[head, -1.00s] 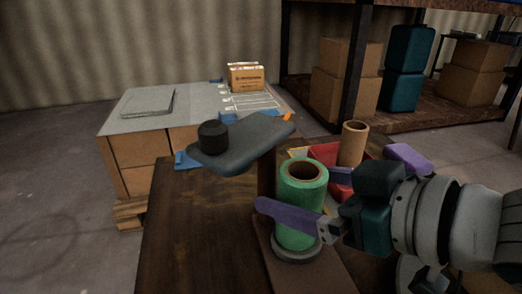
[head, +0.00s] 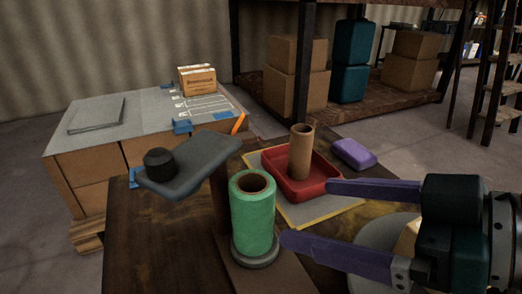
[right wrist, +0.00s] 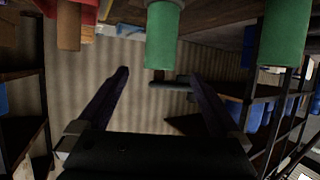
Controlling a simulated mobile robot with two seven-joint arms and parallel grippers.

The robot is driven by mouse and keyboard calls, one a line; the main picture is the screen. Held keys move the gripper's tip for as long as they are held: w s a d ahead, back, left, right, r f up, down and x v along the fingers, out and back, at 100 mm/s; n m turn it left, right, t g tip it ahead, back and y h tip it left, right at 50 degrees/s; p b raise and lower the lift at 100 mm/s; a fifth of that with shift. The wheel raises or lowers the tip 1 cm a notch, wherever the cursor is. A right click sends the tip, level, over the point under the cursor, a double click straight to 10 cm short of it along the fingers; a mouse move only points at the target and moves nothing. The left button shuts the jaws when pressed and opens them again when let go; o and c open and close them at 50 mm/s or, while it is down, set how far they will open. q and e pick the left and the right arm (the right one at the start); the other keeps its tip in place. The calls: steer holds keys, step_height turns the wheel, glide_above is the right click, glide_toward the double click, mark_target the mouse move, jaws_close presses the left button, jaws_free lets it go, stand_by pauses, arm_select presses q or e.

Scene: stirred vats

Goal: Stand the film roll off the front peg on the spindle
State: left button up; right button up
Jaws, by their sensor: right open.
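The green film roll (head: 253,212) stands upright on a round grey base (head: 255,250) at the front of the dark table. Its brown core shows at the top; the spindle inside it is hidden. My right gripper (head: 305,212) is open and empty to the right of the roll, its purple fingers pointing at it and clear of it. In the right wrist view, which is upside down, a green roll (right wrist: 163,35) is ahead between the fingers (right wrist: 160,80). A second green roll (right wrist: 285,30) shows there at the right edge. My left gripper is out of view.
A red tray (head: 325,190) holds an upright brown tube (head: 301,150), with a purple block (head: 354,153) beyond it. A dark grey tilted plate (head: 195,165) bears a black knob (head: 160,162) left of the roll. A shelf rack stands behind.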

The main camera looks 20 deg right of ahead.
steer(key=s+d+f+m+h, duration=0.1)
steer(key=d+f+m+g+h, duration=0.1)
steer(key=h, duration=0.1)
steer(key=s+d+f+m+g+h, duration=0.1)
steer(key=f+h, duration=0.1)
steer(key=shift+s+d, duration=0.35)
steer(key=s+f+g, duration=0.1)
steer(key=s+g, duration=0.1)
steer(key=s+a+f+g, duration=0.1)
steer(key=s+g, duration=0.1)
steer(key=s, duration=0.1)
steer(key=s+f+m+g+h, duration=0.1)
steer(key=s, duration=0.2)
steer(key=shift+s+a+g, duration=0.1)
steer(key=shift+a+g, duration=0.15)
steer(key=shift+g, duration=0.15)
steer(key=shift+s+a, duration=0.15)
steer(key=shift+s, duration=0.2)
steer(key=shift+f, duration=0.1)
